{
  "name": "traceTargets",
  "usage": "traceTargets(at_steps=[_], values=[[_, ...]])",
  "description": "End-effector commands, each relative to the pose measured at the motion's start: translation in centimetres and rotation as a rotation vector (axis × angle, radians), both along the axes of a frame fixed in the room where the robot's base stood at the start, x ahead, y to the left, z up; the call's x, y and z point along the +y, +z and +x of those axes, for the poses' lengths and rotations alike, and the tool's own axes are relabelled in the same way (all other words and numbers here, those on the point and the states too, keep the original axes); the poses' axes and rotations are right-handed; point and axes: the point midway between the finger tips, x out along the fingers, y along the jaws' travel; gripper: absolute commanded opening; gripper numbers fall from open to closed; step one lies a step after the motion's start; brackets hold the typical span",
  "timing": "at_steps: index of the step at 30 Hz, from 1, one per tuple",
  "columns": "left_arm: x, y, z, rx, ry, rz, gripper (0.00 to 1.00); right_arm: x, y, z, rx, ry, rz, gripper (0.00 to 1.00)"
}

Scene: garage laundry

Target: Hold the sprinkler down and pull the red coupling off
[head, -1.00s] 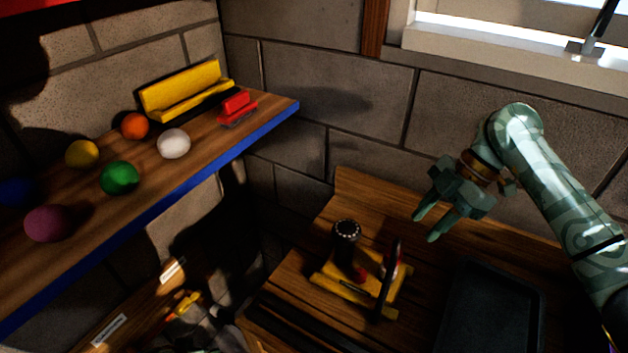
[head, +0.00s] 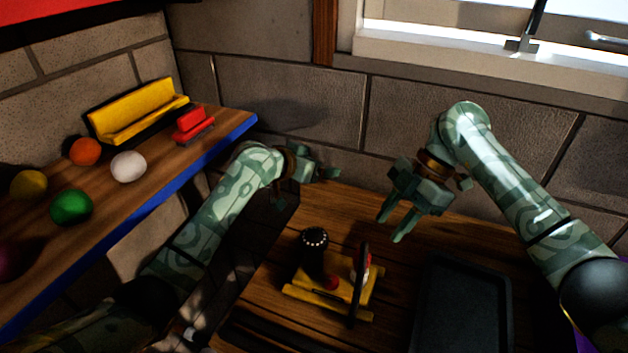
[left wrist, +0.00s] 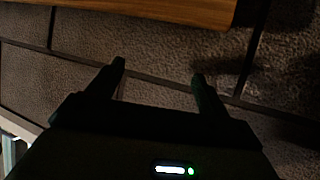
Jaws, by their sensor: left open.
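The sprinkler stands on the wooden worktop in the head view, with a yellow base (head: 300,295), a dark upright cylinder (head: 314,255) and a dark upright ring-like part (head: 358,290). Small red parts (head: 331,283) show low between them; I cannot tell for sure which is the coupling. My left gripper (head: 332,168) is open and empty, above and behind the sprinkler near the wall. In the left wrist view its fingers (left wrist: 160,78) are apart with only wall between them. My right gripper (head: 389,226) is open and empty, above and to the right of the sprinkler, pointing down.
A dark tray (head: 462,305) lies right of the sprinkler. A blue-edged wooden shelf (head: 160,185) at the left carries several coloured balls, a yellow holder (head: 135,112) and a red item (head: 193,124). A block wall and window stand behind.

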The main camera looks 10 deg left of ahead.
Motion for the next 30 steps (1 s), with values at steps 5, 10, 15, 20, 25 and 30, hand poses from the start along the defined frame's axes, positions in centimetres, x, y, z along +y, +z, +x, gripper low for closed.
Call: traceTargets(at_steps=[5, 10, 15, 20, 25, 30], values=[[-5.3, 8.8, -0.5, -0.032, -0.426, 0.511, 0.79, 0.0, 0.0, 0.0, 0.0, 0.0, 0.0, 0.36], [-7.1, 13.6, -4.6, 0.06, -0.711, 0.811, 0.79, 0.0, 0.0, 0.0, 0.0, 0.0, 0.0, 0.36], [-7.1, 12.0, -10.5, 0.309, -0.764, 0.847, 0.79, 0.0, 0.0, 0.0, 0.0, 0.0, 0.0, 0.36], [-5.0, 10.0, -14.5, 0.538, -0.742, 0.867, 0.79, 0.0, 0.0, 0.0, 0.0, 0.0, 0.0, 0.36], [-3.5, 8.7, -16.5, 0.664, -0.714, 0.873, 0.79, 0.0, 0.0, 0.0, 0.0, 0.0, 0.0, 0.36], [-3.3, 6.8, -16.9, 0.686, -0.711, 0.872, 0.79, 0.0, 0.0, 0.0, 0.0, 0.0, 0.0, 0.36]])
